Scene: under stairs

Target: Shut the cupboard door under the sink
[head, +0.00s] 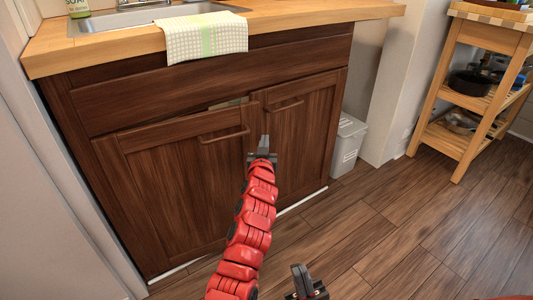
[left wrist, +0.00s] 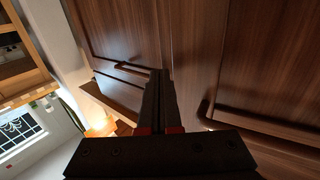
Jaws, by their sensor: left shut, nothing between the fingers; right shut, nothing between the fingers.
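The sink cupboard has two dark wooden doors. The left door (head: 180,190) stands slightly ajar, with a pale gap above its top right corner; its bar handle (head: 225,136) also shows in the left wrist view (left wrist: 260,122). The right door (head: 305,130) looks flush and has its own handle (head: 285,106). My left gripper (head: 264,144) is shut and empty, in front of the doors near the seam between them. In the left wrist view its fingers (left wrist: 158,78) point at the seam; contact cannot be told. My right gripper (head: 302,274) is shut and empty, low over the floor.
A wooden counter (head: 290,22) with a sink (head: 140,17) and a hanging towel (head: 205,40) tops the cupboard. A grey bin (head: 347,146) stands right of it. A wooden trolley (head: 455,133) stands further right. The floor (head: 400,215) between is clear.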

